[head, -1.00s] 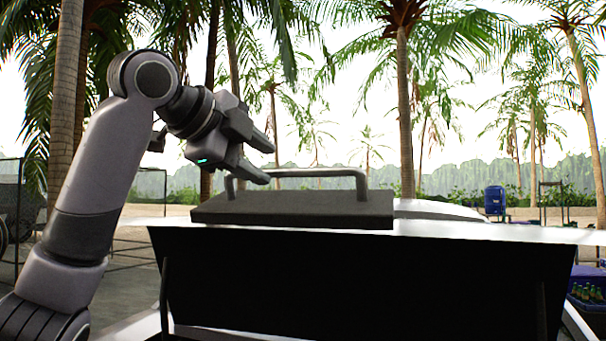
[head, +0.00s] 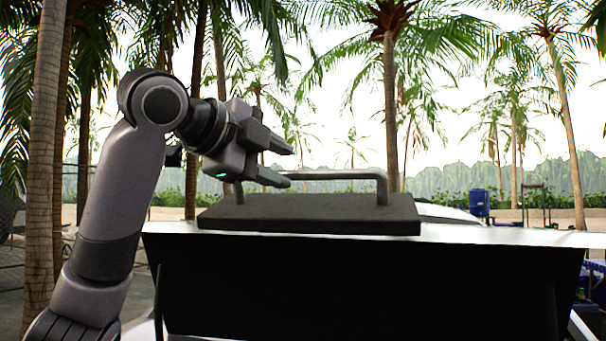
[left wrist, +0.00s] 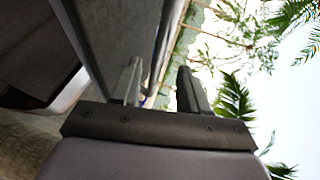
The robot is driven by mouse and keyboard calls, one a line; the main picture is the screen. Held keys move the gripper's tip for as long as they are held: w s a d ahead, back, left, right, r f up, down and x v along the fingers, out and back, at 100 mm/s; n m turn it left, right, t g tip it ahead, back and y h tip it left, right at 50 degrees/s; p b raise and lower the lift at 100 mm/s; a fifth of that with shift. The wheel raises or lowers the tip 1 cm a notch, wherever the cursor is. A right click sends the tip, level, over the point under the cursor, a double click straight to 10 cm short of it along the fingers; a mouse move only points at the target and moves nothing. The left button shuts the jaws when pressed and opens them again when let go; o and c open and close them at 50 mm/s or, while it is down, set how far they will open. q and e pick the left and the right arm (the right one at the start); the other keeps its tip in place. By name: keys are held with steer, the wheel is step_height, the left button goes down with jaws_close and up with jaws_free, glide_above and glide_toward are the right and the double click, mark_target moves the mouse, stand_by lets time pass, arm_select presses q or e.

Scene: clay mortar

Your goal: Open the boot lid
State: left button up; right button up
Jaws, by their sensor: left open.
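The boot lid (head: 360,285) shows in the head view as a wide dark panel with a white upper edge. A dark slab (head: 310,213) with a raised bar handle (head: 335,175) sits at the top of it. My left gripper (head: 288,167) is open at the handle's left end, its fingers pointing right. The lower finger overlaps the bar's left part in the picture. In the left wrist view the open fingers (left wrist: 158,88) stand beside a large grey surface (left wrist: 115,30), with a narrow bar running between them. Contact with the handle cannot be told. My right gripper is out of view.
Palm trunks (head: 391,115) and a green hedge stand well behind. A blue container (head: 479,203) stands at the back right, and a blue crate shows partly at the right edge. The air above the handle is clear.

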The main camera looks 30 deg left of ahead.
mark_target(300, 179)
arm_select(q)
steer(key=p+x, duration=0.1)
steer(key=x, duration=0.5)
jaws_close()
steer(key=shift+s+d+f+b, duration=0.1)
steer(key=shift+s+f+b, duration=0.15)
steer(key=shift+f+b, duration=0.2)
steer(key=shift+t, duration=0.4)
steer(key=s+f+b, duration=0.1)
steer(key=s+b, duration=0.1)
steer(key=s+d+f+b, duration=0.1)
steer(key=s+f+b, duration=0.1)
steer(key=shift+f, duration=0.15)
steer(key=s, duration=0.1)
steer(key=s+f+b, duration=0.1)
steer(key=s+b, duration=0.1)
steer(key=shift+d+f+m+t, duration=0.3)
steer(key=shift+d, duration=0.1)
steer(key=shift+s, duration=0.15)
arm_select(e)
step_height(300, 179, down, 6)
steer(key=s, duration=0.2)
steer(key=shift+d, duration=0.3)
